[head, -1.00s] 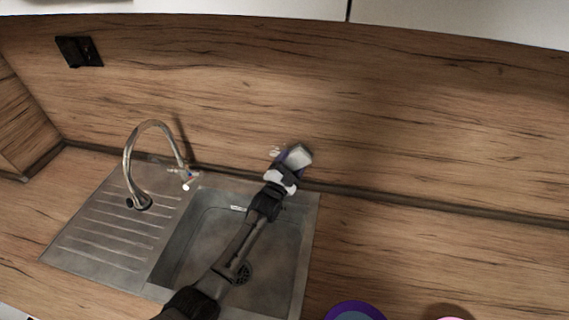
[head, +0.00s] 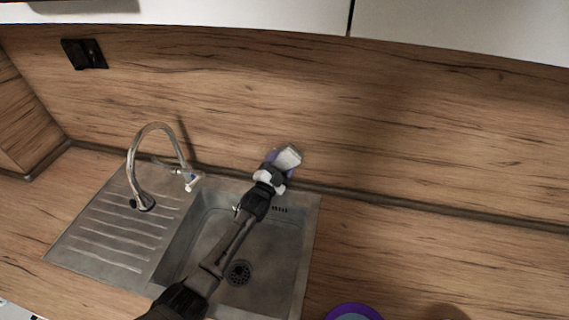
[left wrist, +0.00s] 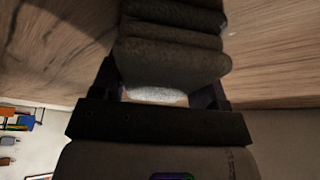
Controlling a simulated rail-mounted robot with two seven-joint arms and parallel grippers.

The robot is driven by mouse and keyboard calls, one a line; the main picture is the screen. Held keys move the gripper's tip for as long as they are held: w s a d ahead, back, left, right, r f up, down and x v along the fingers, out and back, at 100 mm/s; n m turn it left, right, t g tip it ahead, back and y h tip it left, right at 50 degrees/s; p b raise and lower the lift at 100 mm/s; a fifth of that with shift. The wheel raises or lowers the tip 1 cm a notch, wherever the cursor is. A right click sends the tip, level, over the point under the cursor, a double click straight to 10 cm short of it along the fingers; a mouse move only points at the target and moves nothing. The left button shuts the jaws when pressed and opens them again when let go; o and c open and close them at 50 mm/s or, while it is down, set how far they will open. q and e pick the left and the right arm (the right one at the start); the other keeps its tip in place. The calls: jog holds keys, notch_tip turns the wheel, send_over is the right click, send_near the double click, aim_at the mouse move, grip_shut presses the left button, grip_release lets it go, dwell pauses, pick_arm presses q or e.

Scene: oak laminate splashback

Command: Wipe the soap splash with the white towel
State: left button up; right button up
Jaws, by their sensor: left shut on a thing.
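The white towel (head: 289,157) is a folded pale bundle at the wooden splashback, above the back edge of the sink. My left gripper (head: 276,166) is shut on it and holds it against or very close to the wood; I cannot tell if it touches. In the left wrist view the towel (left wrist: 172,50) shows as thick, shaded folds between the fingers. I cannot make out the soap splash in the current views; the towel and gripper may hide it. My right gripper is not in view.
A steel sink (head: 285,255) with drainboard lies below my left arm. A curved tap (head: 130,165) stands to the left. A purple-rimmed round item (head: 354,312) is at the bottom edge. A black socket (head: 84,53) is at upper left. The splashback to the right is clear.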

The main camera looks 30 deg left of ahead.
aim_at(292, 167)
pick_arm(q)
jog(key=shift+s+a, duration=0.25)
jog(key=shift+a, duration=0.55)
jog(key=shift+s+a, duration=0.25)
jog(key=shift+a, duration=0.55)
jog(key=shift+s+a+r+p, duration=0.15)
jog(key=shift+s+a, duration=0.15)
jog(key=shift+a, duration=0.5)
jog(key=shift+s+a+f+p, duration=0.15)
jog(key=shift+s+a, duration=0.15)
jog(key=shift+a, duration=0.5)
jog(key=shift+r, duration=0.2)
jog(key=shift+w+d+f, duration=0.1)
jog(key=shift+w+d, duration=0.15)
jog(key=shift+d, duration=0.4)
jog(key=shift+w+d, duration=0.2)
jog(key=shift+d, duration=0.4)
jog(key=shift+w+d, duration=0.2)
jog(key=shift+d, duration=0.4)
